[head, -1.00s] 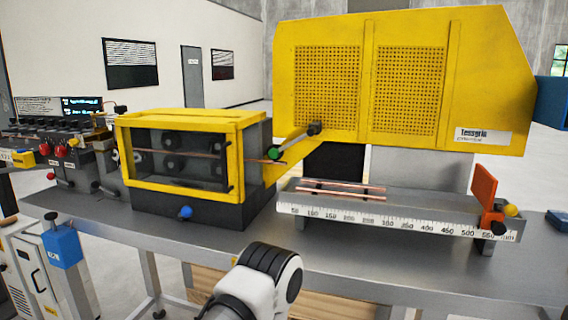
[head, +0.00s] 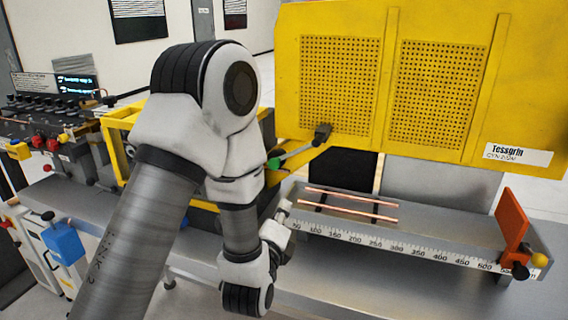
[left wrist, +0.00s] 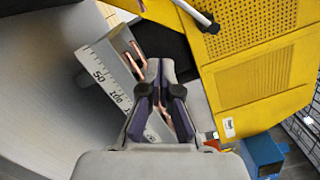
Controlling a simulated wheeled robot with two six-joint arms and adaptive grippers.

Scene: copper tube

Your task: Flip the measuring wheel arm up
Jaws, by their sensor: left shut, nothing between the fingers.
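The measuring wheel arm (head: 300,153) is a thin grey bar on the yellow machine's front. It slopes down to the left from a black pivot block (head: 322,133) to a green wheel (head: 275,163), which my left arm partly covers. Part of the arm bar shows at the top of the left wrist view (left wrist: 194,12); the green wheel is not seen there. My left gripper (head: 285,207) is shut and empty, below the green wheel and apart from it, near the ruler tray's left end. Its dark fingers show in the left wrist view (left wrist: 160,85). My right gripper is not in view.
The ruler tray (head: 420,235) holds copper tubes (head: 350,197) and ends at an orange stop plate (head: 512,219). The yellow perforated guard (head: 440,80) stands behind. My left arm hides most of the yellow-framed roller box (head: 122,120).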

